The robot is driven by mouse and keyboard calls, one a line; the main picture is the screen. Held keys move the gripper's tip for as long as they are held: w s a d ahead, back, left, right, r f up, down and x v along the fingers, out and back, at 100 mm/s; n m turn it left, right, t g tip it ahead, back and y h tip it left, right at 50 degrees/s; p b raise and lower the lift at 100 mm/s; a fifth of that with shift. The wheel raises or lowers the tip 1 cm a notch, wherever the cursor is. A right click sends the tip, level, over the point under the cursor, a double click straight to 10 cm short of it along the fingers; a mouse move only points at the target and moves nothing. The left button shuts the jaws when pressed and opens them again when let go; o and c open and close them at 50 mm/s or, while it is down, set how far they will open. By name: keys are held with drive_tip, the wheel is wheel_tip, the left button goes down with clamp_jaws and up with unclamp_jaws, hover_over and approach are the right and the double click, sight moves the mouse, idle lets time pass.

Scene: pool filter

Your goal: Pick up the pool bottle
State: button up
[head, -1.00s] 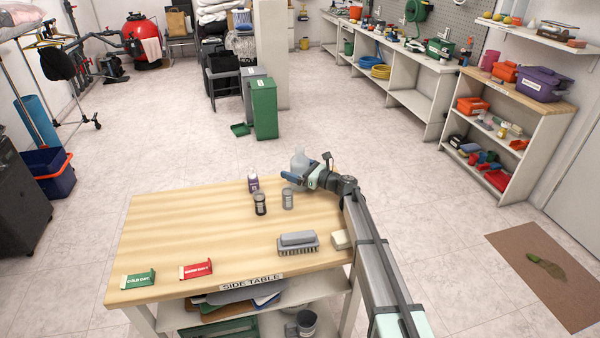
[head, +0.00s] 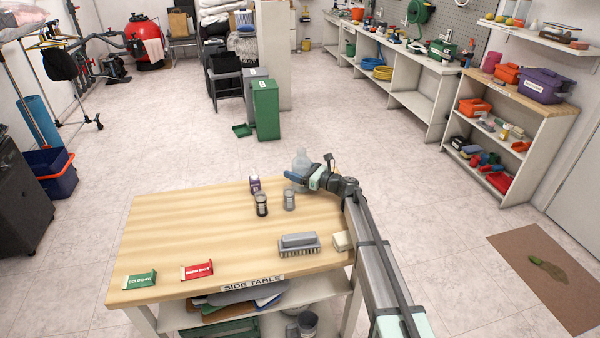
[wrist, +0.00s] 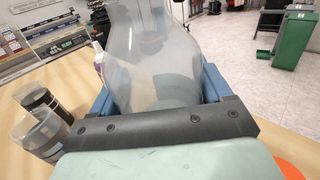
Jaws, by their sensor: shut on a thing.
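The pool bottle (head: 301,161) is a clear, pale, rounded bottle near the far right corner of the side table (head: 180,230). In the wrist view the bottle (wrist: 150,65) fills the middle and stands between the blue fingers. My gripper (head: 292,178) is shut on it from the near right side. The gripper also shows in the wrist view (wrist: 155,90), with a finger on each side of the bottle. The bottle's base is hidden, so I cannot tell whether it touches the table.
A small purple bottle (head: 254,184), a dark jar (head: 261,204) and a grey jar (head: 289,199) stand left of my gripper. The table's left middle is clear.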

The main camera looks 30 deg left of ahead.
wheel_tip(320, 180, up, 10)
idle(0.6)
idle(0.4)
